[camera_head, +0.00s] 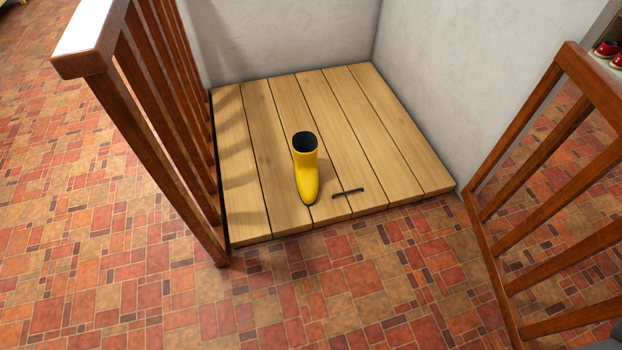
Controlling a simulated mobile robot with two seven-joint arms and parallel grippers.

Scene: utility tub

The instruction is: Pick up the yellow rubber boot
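The yellow rubber boot (306,172) stands upright on a low platform of wooden planks (390,150). Its dark opening faces up and its toe points toward the front edge of the platform. Nothing touches the boot. Neither of my grippers shows in the head view.
A dark handle (347,193) lies on the planks right of the boot. A wooden railing (150,120) with a white top stands left, and an open wooden gate (540,200) stands right. White walls (290,35) close the back and right. The tiled floor (330,300) in front is clear.

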